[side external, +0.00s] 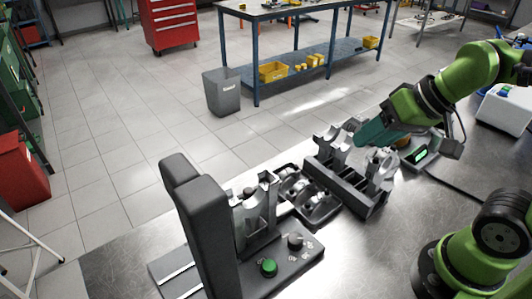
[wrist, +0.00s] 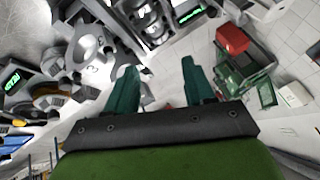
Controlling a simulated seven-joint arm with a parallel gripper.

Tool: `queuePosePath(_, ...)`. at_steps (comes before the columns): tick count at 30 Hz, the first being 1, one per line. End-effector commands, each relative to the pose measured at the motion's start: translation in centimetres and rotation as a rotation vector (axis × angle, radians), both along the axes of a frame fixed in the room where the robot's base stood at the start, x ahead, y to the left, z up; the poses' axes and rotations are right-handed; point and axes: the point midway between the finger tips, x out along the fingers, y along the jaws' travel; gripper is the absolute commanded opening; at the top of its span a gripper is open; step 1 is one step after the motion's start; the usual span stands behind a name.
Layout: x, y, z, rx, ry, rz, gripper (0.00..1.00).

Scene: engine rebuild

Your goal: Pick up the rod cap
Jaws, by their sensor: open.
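Several silver curved parts that look like rod caps (side external: 318,205) lie in a black tray (side external: 283,172) at the middle of the metal bench. I cannot tell which one is the task's cap. In the wrist view similar silver parts (wrist: 152,22) show at the top, ahead of the fingers. My gripper (side external: 366,135) has teal fingers and hangs above the far end of the black rack, to the right of and behind the tray. In the wrist view my gripper (wrist: 160,69) is open, with nothing between its fingers.
A black rack (side external: 352,192) holds several upright silver rods beside the tray. A tall dark fixture (side external: 205,225) with a green button (side external: 268,267) stands at the left. A device with a green display (side external: 420,155) sits behind the rack. Bare bench lies in front of the rack.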

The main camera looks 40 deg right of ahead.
Motion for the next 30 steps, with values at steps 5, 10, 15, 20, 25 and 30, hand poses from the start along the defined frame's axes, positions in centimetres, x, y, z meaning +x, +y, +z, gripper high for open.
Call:
queuePosePath(5, 2.6, 2.3, -2.2, -0.169, 0.152, 0.277, 0.53)
queuePosePath(10, 5.4, 4.6, -4.7, -0.428, 0.276, 0.8, 0.53)
queuePosePath(15, 7.6, 6.1, -6.5, -0.629, 0.351, 1.348, 0.53)
queuePosePath(20, 8.7, 5.9, -6.1, -0.729, 0.354, 1.667, 0.53)
queuePosePath(25, 8.5, 5.5, -5.9, -0.754, 0.347, 1.808, 0.53)
queuePosePath(30, 8.5, 5.2, -8.1, -0.754, 0.346, 1.828, 0.53)
